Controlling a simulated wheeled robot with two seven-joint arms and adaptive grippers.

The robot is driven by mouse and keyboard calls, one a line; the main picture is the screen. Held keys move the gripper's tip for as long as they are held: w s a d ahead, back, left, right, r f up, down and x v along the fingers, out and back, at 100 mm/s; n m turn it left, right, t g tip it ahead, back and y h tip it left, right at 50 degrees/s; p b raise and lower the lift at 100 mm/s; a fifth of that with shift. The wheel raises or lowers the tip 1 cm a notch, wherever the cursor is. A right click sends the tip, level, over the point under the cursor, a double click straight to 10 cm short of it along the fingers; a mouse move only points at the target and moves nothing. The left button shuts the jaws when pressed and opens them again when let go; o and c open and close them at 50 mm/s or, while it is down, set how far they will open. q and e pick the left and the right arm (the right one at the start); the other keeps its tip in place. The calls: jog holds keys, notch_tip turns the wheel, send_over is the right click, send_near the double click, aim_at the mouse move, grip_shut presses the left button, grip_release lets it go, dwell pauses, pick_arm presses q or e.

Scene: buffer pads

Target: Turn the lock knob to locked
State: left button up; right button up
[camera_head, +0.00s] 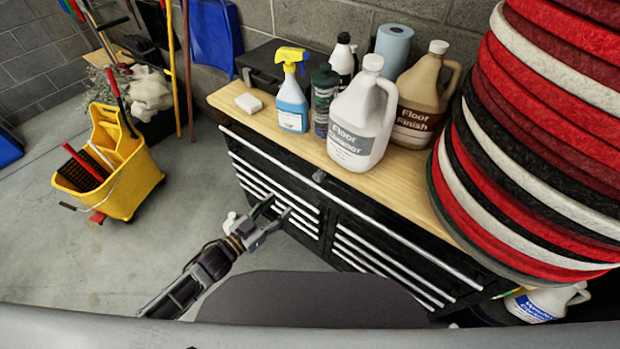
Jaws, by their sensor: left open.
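A small grey lock knob (319,176) sits on the front of the black tool cabinet (338,197), just under the wooden top and near the middle of its width. It is too small here to tell which way it is turned. My left gripper (278,206) is open and empty in front of the cabinet's left drawers, lower than the knob and to its left, apart from it. My right gripper is not in view.
On the wooden top (235,100) stand a spray bottle (291,95), floor cleaner jug (362,120), floor finish jug (420,95) and a blue roll (393,44). Stacked red, black and white pads (540,130) rise at right. A yellow mop bucket (120,170) stands on the floor at left.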

aim_at(316, 178)
pick_arm(q)
jog(key=shift+s+d+r+n+h, duration=0.25)
jog(key=shift+r+n, duration=0.1)
jog(key=shift+n, duration=0.15)
jog(key=shift+s+d+r+n+h, duration=0.25)
jog(key=shift+r+n, duration=0.1)
jog(key=shift+n, duration=0.15)
jog(key=shift+w, duration=0.15)
jog(key=shift+p+x, duration=0.65)
jog(key=shift+x, duration=6.2)
jog(key=c, duration=1)
jog(key=shift+c, duration=0.2)
